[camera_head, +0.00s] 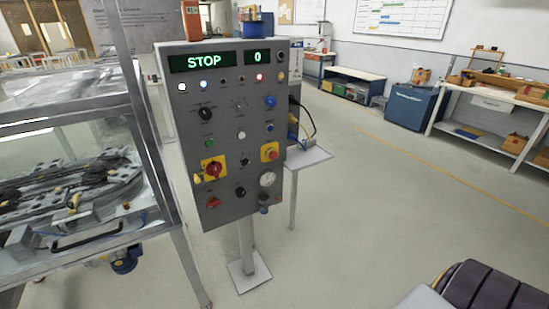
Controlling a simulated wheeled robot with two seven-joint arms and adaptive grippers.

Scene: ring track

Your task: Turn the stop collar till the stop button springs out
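The stop button (270,149) is a small red knob on a yellow square plate, at the lower right of a grey control panel (225,222). Its collar is too small to make out apart from the button, and I cannot tell whether the button is in or out. A green display (204,62) at the panel's top reads STOP, and a smaller display (258,57) reads 0. Neither of my grippers is in view, and nothing touches the panel's front.
A framed glass enclosure (75,120) stands left. Open floor (370,220) lies right. A dark ribbed object (495,290), unclear, is at bottom right.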

